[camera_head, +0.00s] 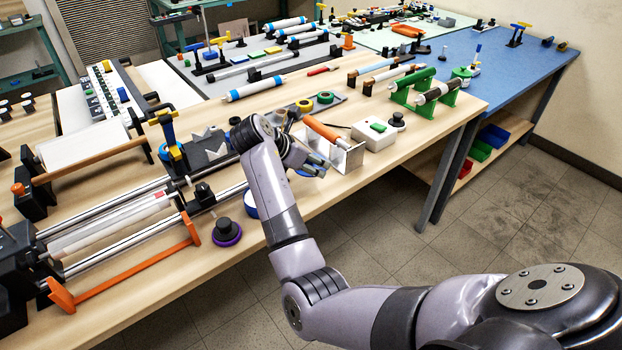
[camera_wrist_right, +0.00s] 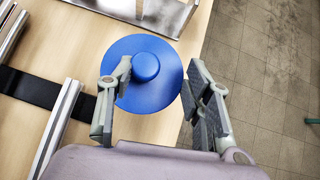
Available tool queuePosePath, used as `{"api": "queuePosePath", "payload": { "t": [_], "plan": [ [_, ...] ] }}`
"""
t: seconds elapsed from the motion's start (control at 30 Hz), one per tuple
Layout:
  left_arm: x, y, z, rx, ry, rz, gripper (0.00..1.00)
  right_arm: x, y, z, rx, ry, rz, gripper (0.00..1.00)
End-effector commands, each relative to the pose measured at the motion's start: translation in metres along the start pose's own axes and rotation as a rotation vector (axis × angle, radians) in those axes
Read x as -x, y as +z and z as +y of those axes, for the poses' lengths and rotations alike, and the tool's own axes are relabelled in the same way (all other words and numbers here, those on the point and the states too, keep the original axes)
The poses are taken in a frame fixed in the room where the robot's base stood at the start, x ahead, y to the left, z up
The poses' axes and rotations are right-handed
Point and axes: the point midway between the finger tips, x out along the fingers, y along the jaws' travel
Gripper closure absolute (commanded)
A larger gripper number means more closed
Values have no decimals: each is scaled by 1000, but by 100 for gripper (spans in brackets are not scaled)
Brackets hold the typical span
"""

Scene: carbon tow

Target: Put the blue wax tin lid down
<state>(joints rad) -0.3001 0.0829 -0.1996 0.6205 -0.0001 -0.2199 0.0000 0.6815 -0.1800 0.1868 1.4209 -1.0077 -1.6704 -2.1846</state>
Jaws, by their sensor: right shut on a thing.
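The blue wax tin lid (camera_wrist_right: 150,95) is a round disc with a blue knob on top, between the fingers of my right gripper (camera_wrist_right: 161,75) in the right wrist view. The gripper is shut on the lid. One finger overlaps the lid's left side and the other is at its right edge. In the head view my right gripper (camera_head: 314,166) is over the front edge of the wooden table (camera_head: 345,190), beside a metal-sided holder. The lid is mostly hidden there. My left gripper is not in view.
A metal holder (camera_head: 347,158) with an orange roller (camera_head: 322,131) stands close to the gripper. A white box with a green button (camera_head: 374,136) is to its right. A round blue-and-white thing (camera_head: 250,204) is partly behind my arm. A purple-based black knob (camera_head: 227,233) stands left.

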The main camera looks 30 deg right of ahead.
Motion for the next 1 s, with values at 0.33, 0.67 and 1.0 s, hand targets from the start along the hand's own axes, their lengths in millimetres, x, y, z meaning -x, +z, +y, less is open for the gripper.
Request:
{"api": "queuePosePath", "payload": {
  "t": [0.33,0.67,1.0],
  "plan": [
    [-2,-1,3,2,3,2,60,-37,-37,0,2,-1,1,69],
    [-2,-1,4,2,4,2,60,-40,-40,0,1,1,0,69],
    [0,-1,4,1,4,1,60,-41,-41,0,1,0,0,37]
  ]
}}
